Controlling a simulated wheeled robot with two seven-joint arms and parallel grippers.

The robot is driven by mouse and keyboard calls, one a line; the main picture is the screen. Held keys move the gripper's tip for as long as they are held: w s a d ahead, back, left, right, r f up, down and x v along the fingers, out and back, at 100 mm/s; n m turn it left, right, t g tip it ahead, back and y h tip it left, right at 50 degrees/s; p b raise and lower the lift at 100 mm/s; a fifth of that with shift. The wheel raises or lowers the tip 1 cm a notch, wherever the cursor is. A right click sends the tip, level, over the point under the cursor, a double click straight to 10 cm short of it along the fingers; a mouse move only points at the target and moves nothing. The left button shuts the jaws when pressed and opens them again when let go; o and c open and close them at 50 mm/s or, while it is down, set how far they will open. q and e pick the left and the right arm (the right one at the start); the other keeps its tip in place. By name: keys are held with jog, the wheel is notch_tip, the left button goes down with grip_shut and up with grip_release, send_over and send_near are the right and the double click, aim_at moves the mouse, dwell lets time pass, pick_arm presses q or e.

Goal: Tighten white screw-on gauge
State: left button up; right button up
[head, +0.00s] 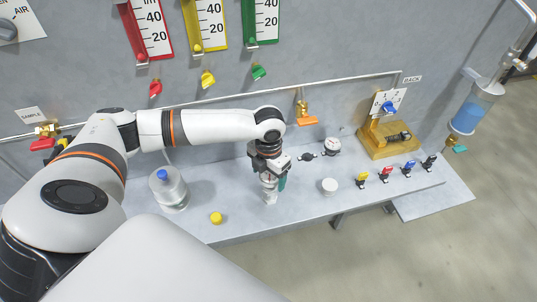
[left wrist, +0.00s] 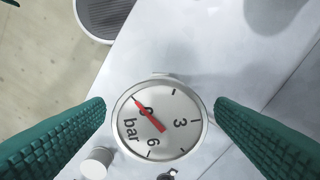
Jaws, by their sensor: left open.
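The white gauge (left wrist: 153,119) has a round dial marked "bar" and a red needle. In the left wrist view it sits between the two green fingers of my left gripper (left wrist: 160,108), with a visible gap on each side. In the head view my left gripper (head: 271,182) points down over a pale upright fitting (head: 270,197) on the bench, and its fingers partly hide the gauge there. The gripper is open. Whether the gauge is fully seated cannot be seen. My right gripper is not in view.
A second round gauge (head: 331,147) is at the back of the bench (head: 240,222). A white cap (head: 329,186), a yellow cap (head: 216,218) and a clear bottle (head: 170,190) stand nearby. Several coloured valves line the right front edge. A yellow block (head: 376,146) stands at right.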

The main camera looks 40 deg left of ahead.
pick_arm(q)
notch_tip(320, 180, up, 11)
jog(key=b, duration=0.3)
jog(key=shift+f, duration=0.15)
